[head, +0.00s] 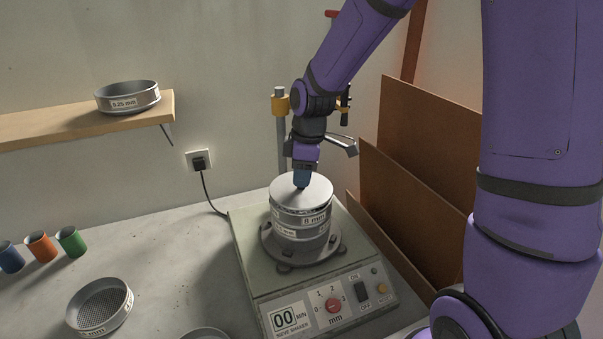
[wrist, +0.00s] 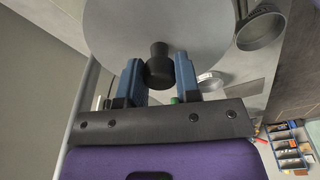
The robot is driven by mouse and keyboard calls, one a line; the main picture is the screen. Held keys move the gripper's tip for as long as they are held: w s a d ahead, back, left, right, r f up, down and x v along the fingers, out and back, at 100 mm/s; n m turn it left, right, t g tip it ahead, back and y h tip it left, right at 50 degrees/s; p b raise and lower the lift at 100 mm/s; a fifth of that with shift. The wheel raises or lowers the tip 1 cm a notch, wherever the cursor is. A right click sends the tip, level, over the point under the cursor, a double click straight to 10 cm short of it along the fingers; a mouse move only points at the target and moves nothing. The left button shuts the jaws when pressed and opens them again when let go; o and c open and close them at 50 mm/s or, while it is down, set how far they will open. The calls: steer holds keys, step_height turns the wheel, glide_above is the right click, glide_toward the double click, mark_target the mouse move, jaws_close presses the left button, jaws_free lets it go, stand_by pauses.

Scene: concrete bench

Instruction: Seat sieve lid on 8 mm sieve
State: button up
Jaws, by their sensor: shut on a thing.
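The sieve lid (head: 318,192) is a round pale metal disc with a black knob (wrist: 159,68) at its middle. My gripper (head: 301,182) points down and is shut on the knob, with one blue finger on each side of it in the wrist view (wrist: 158,70). The lid is over the 8 mm sieve (head: 316,220), the top one of a stack on the sieve shaker (head: 245,262). A dark band shows below the lid's front left edge, so it looks slightly above the rim; I cannot tell whether they touch anywhere. The lid hides the sieve's mesh.
A loose sieve (head: 99,318) lies on the bench front left, near blue, orange (head: 41,247) and green cups. A 0.25 mm sieve (head: 128,98) sits on the wall shelf (head: 60,128). A clamp stand (head: 281,135) rises behind the stack. Brown boards (head: 405,205) lean at right.

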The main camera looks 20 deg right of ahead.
steer(key=shift+f, duration=0.6)
stand_by(0.5)
steer(key=o, duration=1.1)
steer(key=r, duration=0.6)
steer(key=d+r, duration=0.1)
steer(key=r, duration=0.2)
steer(key=shift+s+r, duration=0.25)
steer(key=shift+r, duration=0.1)
steer(key=shift+d+r, duration=0.1)
steer(key=shift+r, duration=0.4)
